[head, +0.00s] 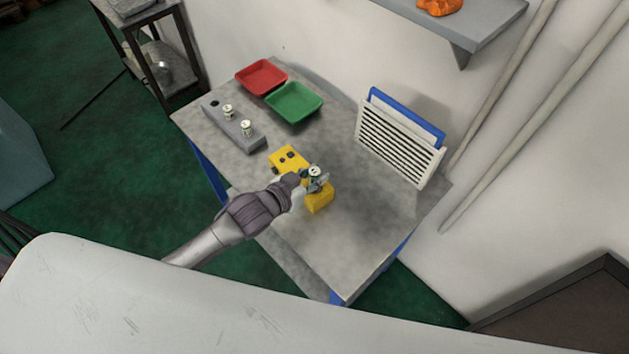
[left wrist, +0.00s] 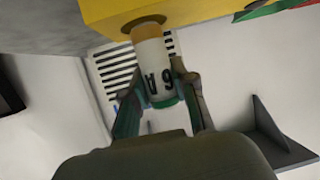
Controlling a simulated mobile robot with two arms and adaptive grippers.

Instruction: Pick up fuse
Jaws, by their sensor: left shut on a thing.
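My left gripper (head: 314,183) is over the yellow block (head: 320,199) on the table. It is shut on a fuse (head: 314,171), which stands about upright. Two similar fuses stand in a grey rack: one fuse (head: 228,111) and another fuse (head: 247,128). My right gripper is not in view.
The grey rack (head: 257,146) has an empty hole at its far left end. A red tray (head: 262,77) and a green tray (head: 294,102) lie behind it. A white slatted panel (head: 398,145) stands at the right by the wall. The table's front right (head: 350,255) is clear.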

